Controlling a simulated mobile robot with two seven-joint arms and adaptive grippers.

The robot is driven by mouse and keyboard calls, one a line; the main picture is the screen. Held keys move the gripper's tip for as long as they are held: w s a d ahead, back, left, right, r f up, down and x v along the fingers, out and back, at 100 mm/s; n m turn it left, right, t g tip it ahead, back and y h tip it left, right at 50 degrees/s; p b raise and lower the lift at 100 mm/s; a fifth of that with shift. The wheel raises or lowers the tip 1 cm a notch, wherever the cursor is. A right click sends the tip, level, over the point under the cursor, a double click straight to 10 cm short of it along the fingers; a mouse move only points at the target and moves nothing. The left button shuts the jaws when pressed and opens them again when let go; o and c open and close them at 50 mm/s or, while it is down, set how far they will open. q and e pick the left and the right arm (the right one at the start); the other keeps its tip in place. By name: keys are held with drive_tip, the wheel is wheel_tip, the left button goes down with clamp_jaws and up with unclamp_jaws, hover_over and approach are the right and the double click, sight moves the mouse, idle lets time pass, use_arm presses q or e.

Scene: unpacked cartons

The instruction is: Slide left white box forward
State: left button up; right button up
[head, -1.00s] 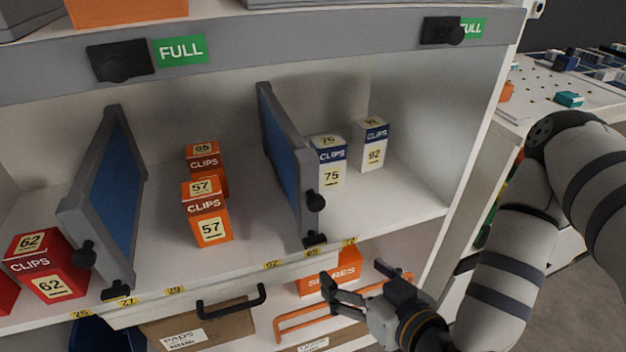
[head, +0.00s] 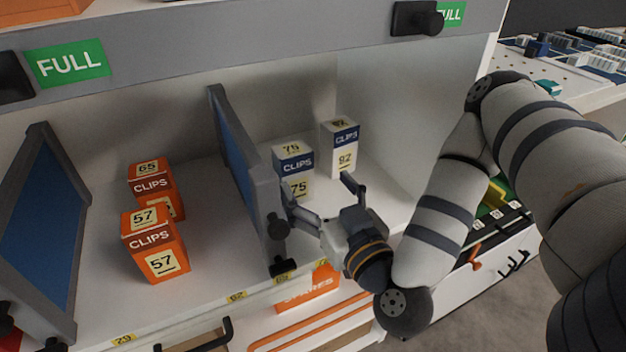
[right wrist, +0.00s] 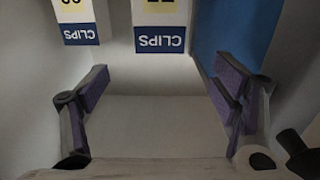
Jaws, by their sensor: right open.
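The left white box (head: 292,165), with a blue CLIPS band and the number 75, stands upright on the shelf just right of a blue-panelled divider. The right white box (head: 340,150) stands beside it, slightly farther back. My right gripper (head: 318,193) is open and empty in front of the left white box, its fingers pointing into the bay. In the right wrist view the left white box (right wrist: 160,28) appears upside down beyond and between the open fingers, apart from them; the right white box (right wrist: 78,22) shows at upper left. My left gripper is out of view.
The blue divider (head: 240,160) stands close to my gripper's left finger, with black knobs at its front. Orange CLIPS boxes (head: 150,240) stand in the bay to the left. A grey rail (head: 250,55) runs above the shelf opening. Bare shelf lies before the white boxes.

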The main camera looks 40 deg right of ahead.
sight(298, 160)
drive_tip(key=x, duration=1.1)
drive_tip(key=shift+w+d+r, duration=0.1)
drive_tip(key=shift+w, duration=0.25)
drive_tip(key=shift+c, duration=0.6)
drive_tip(key=c, duration=1.3)
